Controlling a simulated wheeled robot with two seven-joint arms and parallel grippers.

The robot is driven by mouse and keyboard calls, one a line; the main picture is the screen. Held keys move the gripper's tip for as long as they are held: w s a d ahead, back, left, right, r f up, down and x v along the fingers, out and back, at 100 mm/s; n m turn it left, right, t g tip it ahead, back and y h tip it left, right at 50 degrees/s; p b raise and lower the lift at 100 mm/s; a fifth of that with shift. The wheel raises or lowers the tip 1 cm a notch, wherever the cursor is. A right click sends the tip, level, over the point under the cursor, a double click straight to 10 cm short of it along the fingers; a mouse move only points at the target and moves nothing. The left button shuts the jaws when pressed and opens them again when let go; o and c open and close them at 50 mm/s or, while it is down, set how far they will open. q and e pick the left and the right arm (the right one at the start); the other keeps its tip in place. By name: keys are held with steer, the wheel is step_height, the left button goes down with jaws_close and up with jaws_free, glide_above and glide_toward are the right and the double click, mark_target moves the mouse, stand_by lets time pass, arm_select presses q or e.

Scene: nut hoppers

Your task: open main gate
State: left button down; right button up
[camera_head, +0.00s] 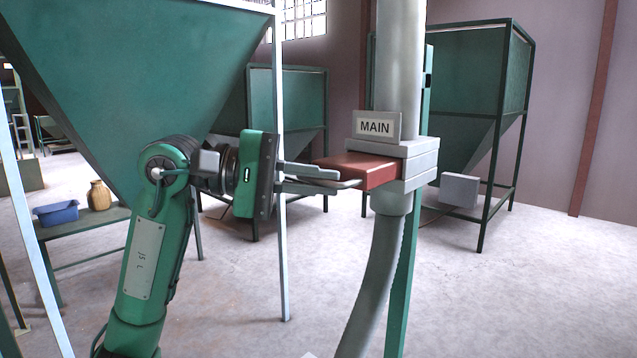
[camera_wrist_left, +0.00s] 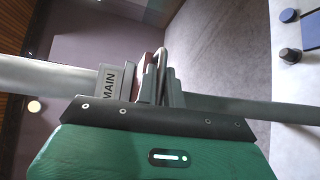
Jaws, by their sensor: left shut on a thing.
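The main gate is a red slide plate (camera_head: 365,168) in a grey housing (camera_head: 415,165) around a vertical grey pipe, under a sign (camera_head: 375,126) reading MAIN. The plate sticks out of the housing toward my left gripper. My left gripper (camera_head: 318,178) comes in from the left and is shut on the thin metal handle (camera_head: 345,184) at the plate's outer end. In the left wrist view the looped handle (camera_wrist_left: 161,58) shows by the fingers, beside the MAIN sign (camera_wrist_left: 111,84). The fingers partly hide the handle. My right gripper is not in view.
A large green hopper (camera_head: 130,70) hangs at the left, with a pale post (camera_head: 282,255) behind my gripper. A bench at left holds a blue bin (camera_head: 57,213) and a tan jar (camera_head: 99,195). Another green hopper (camera_head: 478,75) stands at right. The floor below is clear.

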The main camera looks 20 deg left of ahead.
arm_select(q)
steer(key=c, duration=1.5)
jaws_free()
steer(key=shift+c, duration=0.2)
steer(key=shift+a, duration=0.2)
steer(key=b+v, duration=0.5)
steer(key=v, duration=0.8)
steer(key=shift+a+b, duration=0.2)
steer(key=shift+b, duration=0.1)
